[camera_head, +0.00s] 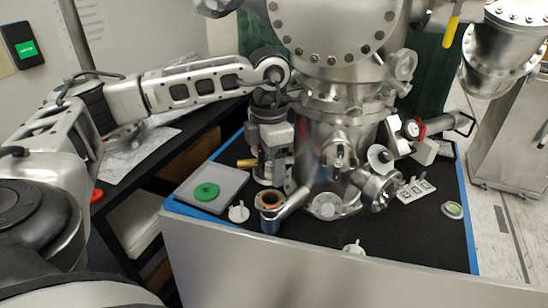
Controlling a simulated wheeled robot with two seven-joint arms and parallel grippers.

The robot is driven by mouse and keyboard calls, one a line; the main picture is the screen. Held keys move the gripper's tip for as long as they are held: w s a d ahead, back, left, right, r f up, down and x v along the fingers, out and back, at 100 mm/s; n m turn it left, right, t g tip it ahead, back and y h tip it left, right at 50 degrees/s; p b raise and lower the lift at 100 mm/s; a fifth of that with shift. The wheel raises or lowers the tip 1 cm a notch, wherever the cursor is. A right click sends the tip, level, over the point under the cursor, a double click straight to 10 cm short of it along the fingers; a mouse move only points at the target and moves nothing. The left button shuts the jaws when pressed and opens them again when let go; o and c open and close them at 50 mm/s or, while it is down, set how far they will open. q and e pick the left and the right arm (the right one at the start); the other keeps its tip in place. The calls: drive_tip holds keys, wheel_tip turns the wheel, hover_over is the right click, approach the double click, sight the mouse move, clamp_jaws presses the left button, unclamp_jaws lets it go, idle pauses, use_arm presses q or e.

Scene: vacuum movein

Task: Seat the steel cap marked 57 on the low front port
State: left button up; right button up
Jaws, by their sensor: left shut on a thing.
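My left arm comes in from the left and its wrist bends down at the steel chamber. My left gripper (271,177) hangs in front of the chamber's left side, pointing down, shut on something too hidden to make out. Just below it is a low, upward-facing port (270,200) with a copper-coloured ring, on a slanted tube at the chamber's front. I cannot tell whether gripper and port touch. A round bolted flange (326,206) sits low on the chamber front. No marking 57 can be read, so I cannot identify the steel cap. My right gripper is not in view.
A grey tray (228,182) holds a green disc (206,192). Small white knobbed pieces (238,213) lie on the black bench top, one near the front edge (353,247). A white numbered plate (415,189) and a round tin (452,210) are at right.

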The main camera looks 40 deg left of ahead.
use_arm(q)
drive_tip(key=shift+f+b, duration=0.45)
drive_tip(key=shift+f, duration=0.25)
wheel_tip(320, 180, down, 4)
drive_tip(key=b, duration=0.2)
drive_tip(key=shift+r+b, duration=0.1)
drive_tip(key=shift+b, duration=0.3)
drive_tip(key=shift+f, duration=0.3)
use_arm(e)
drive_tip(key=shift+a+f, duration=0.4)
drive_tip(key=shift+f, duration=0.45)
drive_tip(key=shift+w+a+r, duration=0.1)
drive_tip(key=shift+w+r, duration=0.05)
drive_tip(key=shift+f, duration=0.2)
use_arm(q)
drive_tip(key=shift+f+b, duration=0.55)
drive_tip(key=shift+b, duration=0.15)
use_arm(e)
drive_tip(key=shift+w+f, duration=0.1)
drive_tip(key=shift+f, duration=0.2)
